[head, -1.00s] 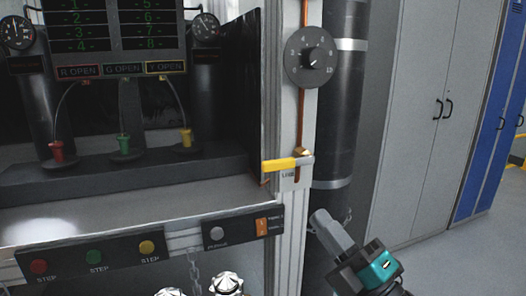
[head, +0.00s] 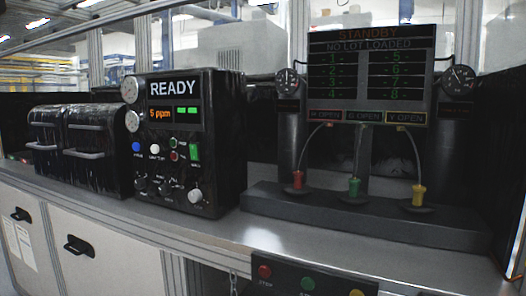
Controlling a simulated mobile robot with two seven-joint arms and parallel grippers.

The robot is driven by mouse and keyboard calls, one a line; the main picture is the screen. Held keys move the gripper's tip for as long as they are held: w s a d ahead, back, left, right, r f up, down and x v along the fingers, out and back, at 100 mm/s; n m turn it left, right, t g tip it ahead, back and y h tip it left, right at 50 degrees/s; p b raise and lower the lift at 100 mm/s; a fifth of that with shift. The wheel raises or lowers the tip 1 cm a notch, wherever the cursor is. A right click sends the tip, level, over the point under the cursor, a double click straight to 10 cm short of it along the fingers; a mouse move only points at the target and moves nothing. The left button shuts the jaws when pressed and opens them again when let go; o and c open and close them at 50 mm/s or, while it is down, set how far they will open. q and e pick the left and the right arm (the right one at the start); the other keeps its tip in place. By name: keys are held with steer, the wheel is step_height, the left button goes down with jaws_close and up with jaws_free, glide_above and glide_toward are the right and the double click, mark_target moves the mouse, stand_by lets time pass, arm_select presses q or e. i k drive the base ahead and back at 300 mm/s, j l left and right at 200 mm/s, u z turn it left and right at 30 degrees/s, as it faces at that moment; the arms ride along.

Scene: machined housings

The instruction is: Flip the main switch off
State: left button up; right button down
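A black control unit (head: 222,120) stands on the bench left of centre in the head view, its lit display (head: 174,88) reading READY with "5 ppm" below. I cannot tell the switch's position. Blue, white, red and green buttons and several dark knobs sit beside it, with a pale knob (head: 195,195) below. Neither of my grippers is in view.
Two black boxes with handles (head: 90,154) stand left of the unit. At right, a STANDBY board (head: 370,75) rises above a dark base (head: 360,217) with red, green and yellow plugs. A strip of bare bench top (head: 237,230) runs in front. A button panel (head: 330,283) hangs below.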

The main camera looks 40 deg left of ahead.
mark_target(193, 150)
steer(key=u, duration=1.95)
